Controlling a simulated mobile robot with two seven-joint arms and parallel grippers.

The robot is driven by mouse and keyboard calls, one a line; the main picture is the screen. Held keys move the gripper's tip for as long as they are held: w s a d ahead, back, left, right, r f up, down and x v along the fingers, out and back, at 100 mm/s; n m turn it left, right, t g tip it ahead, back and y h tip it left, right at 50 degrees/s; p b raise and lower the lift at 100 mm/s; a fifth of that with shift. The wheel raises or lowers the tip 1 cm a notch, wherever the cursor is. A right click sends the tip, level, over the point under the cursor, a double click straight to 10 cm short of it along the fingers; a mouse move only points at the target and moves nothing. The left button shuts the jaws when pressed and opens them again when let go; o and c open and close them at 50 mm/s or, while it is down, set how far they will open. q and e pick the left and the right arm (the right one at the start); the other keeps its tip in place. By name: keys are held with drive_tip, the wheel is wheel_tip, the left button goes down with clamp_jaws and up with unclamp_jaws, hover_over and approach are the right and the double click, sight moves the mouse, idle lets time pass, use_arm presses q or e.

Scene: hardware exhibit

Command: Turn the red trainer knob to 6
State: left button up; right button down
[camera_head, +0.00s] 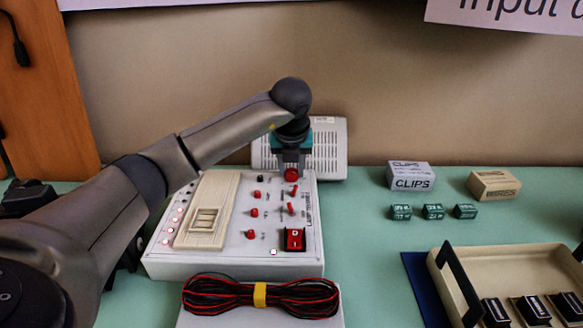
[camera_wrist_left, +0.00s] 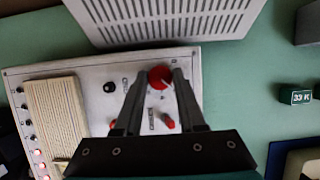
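The trainer (camera_head: 160,262) is a white sloped box with a beige breadboard, several red knobs and a red switch. The large red round knob (camera_head: 291,175) is at its back right; in the left wrist view the red knob (camera_wrist_left: 160,77) shows a pale pointer line toward the lower right. My left gripper (camera_head: 291,164) reaches down onto this knob from above. In the left wrist view, the left gripper's fingers (camera_wrist_left: 161,74) flank the knob closely on both sides and appear shut on it. The scale numbers are too small to read. My right gripper is not in view.
A grey vented box (camera_head: 333,150) stands right behind the trainer. A red-black cable coil (camera_head: 225,296) lies in front. To the right are CLIPS box (camera_head: 411,184), a tan box (camera_head: 494,185), small green boxes (camera_head: 433,211) and a beige tray (camera_head: 500,259). Green tabletop between is clear.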

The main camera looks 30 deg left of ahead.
use_arm(q)
clamp_jaws()
drive_tip(key=shift+m, duration=0.3)
drive_tip(key=shift+a+r+m+t+h+p, duration=0.15)
drive_tip(key=shift+m+t+h+p, duration=0.3)
drive_tip(key=shift+m, duration=0.75)
drive_tip(key=shift+m+h, duration=0.25)
drive_tip(key=shift+m, duration=0.65)
drive_tip(key=m+h+p, duration=0.1)
drive_tip(key=m, duration=0.2)
drive_tip(key=shift+a+h, duration=0.1)
drive_tip(key=shift+h, duration=0.2)
drive_tip(key=shift+m, duration=0.5)
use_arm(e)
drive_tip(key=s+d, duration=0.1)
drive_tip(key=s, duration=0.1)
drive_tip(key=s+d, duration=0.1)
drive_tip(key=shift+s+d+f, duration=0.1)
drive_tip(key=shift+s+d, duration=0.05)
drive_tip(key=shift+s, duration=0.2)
use_arm(q)
drive_tip(key=shift+h, duration=0.3)
